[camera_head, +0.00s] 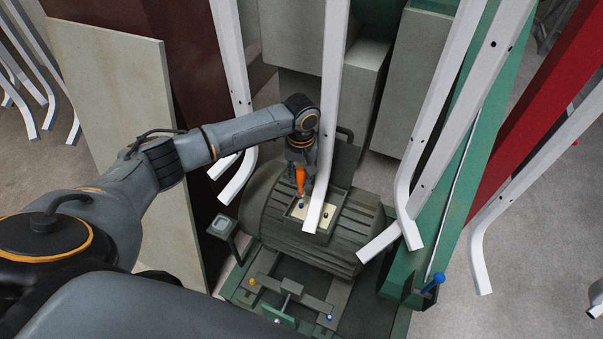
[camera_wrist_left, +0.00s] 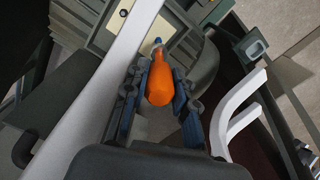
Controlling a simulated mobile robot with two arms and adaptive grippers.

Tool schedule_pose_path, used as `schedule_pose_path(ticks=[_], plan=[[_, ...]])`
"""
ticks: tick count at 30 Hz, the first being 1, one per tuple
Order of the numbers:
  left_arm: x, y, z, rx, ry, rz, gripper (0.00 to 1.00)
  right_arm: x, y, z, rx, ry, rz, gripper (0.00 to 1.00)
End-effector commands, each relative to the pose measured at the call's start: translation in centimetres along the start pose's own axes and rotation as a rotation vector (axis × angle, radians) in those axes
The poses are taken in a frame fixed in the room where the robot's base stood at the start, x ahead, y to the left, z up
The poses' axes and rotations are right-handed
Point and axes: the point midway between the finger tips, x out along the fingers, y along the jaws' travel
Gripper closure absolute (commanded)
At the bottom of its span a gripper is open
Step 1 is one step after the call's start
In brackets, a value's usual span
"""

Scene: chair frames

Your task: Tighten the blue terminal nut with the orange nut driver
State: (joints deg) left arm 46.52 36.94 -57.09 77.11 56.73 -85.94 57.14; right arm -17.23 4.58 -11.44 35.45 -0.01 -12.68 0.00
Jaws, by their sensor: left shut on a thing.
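The orange nut driver (camera_head: 300,179) is held in my left gripper (camera_head: 300,168), tip down over the open terminal box (camera_head: 333,196) on the dark ribbed motor (camera_head: 265,214). In the left wrist view the orange handle (camera_wrist_left: 160,82) lies between the two fingers of the left gripper (camera_wrist_left: 159,98), which are shut on it. A small blue terminal nut (camera_wrist_left: 157,42) shows at the driver's tip. I cannot tell whether the driver is seated on it. A small dark blue spot (camera_head: 301,206) shows below the driver in the head view. The right gripper is not in view.
A white bent tube (camera_head: 330,100) hangs in front of the terminal box and hides part of it. More white tubes (camera_head: 430,130) stand to the right, along a green beam (camera_head: 465,190). A pale panel (camera_head: 130,110) stands behind my left arm.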

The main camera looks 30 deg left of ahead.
Motion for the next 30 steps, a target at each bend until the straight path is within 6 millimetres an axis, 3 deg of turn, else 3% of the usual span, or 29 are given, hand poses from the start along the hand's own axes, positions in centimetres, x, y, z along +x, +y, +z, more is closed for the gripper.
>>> schedule_pose_path(ticks=[7,19,30], plan=[[-0.5,0.0,0.0,-0.003,0.000,0.000,1.00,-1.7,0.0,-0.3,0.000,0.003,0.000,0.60],[5.0,0.1,0.0,0.000,-0.001,0.000,1.00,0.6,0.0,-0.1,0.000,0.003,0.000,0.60],[4.3,0.0,0.0,-0.001,0.001,0.001,1.00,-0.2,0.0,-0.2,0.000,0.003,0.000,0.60]])
